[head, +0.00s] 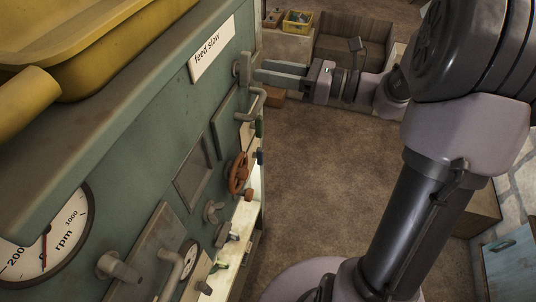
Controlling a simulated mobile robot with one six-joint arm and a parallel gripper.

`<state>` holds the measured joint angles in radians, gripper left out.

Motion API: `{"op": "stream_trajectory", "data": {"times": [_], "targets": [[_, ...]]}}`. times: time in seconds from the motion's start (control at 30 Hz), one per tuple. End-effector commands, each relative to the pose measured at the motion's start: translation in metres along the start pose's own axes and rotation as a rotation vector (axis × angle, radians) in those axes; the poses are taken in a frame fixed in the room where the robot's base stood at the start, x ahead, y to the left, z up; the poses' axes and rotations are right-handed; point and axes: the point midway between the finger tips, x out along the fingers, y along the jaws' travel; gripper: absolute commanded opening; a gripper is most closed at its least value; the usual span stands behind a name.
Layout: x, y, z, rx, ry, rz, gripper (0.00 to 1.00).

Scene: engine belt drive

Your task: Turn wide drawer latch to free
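My gripper (256,73) reaches in from the right at the top of the picture, with its fingers pointing left at the green machine panel. Its tips are at a small grey fitting (243,66) on the panel, just right of a white "feed slow" label (212,48). The tips overlap the fitting's edge, and I cannot tell whether they grip it or only touch it. The gap between the fingers is not clear from this angle. No part is marked as the wide drawer latch, so I cannot tell which one it is.
A grey bent handle (257,103) sits just below my gripper. Further along the panel are a red-brown handwheel (237,174), several knobs and an rpm dial (45,238). A yellow tray (85,45) lies on top. Brown floor (325,180) lies open right of the panel.

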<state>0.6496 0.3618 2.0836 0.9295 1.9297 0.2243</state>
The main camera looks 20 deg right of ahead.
Motion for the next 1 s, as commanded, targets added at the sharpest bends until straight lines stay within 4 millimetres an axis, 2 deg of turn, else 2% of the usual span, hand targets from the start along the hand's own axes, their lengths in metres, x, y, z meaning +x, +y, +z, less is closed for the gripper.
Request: {"op": "stream_trajectory", "data": {"times": [0.1,0.4,0.47,0.5,0.7,0.9,1.0], "targets": [[-0.034,-0.002,-0.001,0.000,-0.001,-0.006,0.37],[-0.119,-0.001,0.000,-0.001,-0.001,-0.004,0.37],[-0.130,0.002,-0.001,-0.006,0.009,0.004,0.37],[-0.117,0.012,-0.003,-0.036,0.051,0.034,0.37],[-0.081,0.055,-0.019,-0.182,0.241,0.155,0.37],[-0.055,0.102,-0.042,-0.383,0.449,0.295,0.37],[-0.049,0.122,-0.054,-0.497,0.547,0.362,0.37]]}}
